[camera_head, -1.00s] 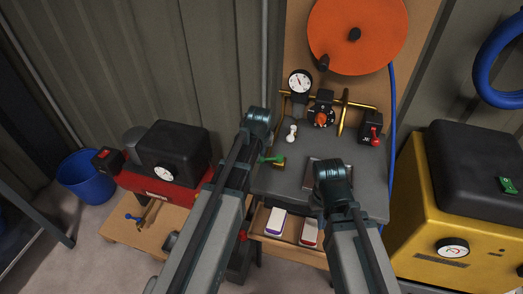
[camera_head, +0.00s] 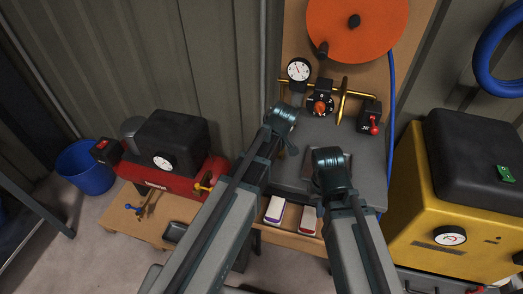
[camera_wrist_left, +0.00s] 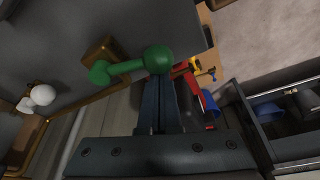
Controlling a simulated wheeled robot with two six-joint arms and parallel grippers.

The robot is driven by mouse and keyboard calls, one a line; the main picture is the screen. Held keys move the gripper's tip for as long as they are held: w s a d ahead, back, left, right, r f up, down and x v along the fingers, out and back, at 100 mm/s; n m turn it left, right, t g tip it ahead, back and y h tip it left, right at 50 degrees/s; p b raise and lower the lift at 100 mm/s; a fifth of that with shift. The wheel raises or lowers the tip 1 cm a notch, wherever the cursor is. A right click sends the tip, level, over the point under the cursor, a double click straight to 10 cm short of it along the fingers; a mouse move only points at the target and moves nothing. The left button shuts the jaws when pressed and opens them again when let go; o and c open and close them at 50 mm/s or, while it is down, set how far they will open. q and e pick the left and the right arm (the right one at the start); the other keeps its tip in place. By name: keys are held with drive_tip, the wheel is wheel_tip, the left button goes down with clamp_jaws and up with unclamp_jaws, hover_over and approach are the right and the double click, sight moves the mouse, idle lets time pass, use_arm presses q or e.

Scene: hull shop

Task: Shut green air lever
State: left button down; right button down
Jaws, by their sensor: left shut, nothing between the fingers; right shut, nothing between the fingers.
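The green air lever (camera_wrist_left: 126,66) shows in the left wrist view, with a round green knob (camera_wrist_left: 158,58) at its near end and a brass block (camera_wrist_left: 102,54) behind it. My left gripper (camera_wrist_left: 160,88) is shut and empty, its fingertips right by the knob; I cannot tell whether they touch. In the head view my left arm (camera_head: 283,117) hides the lever. My right gripper (camera_head: 331,166) is shut and empty over the grey bench top (camera_head: 364,160).
A white knob (camera_wrist_left: 42,95) is near the lever. A gauge (camera_head: 299,69), an orange-red knob (camera_head: 319,108) and a red lever (camera_head: 374,124) stand at the bench's back. A red compressor (camera_head: 214,169) is left, a yellow machine (camera_head: 407,205) right.

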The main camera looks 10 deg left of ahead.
use_arm(q)
drive_tip(key=shift+w, duration=0.1)
drive_tip(key=shift+w+d, duration=0.15)
drive_tip(key=shift+w, duration=0.55)
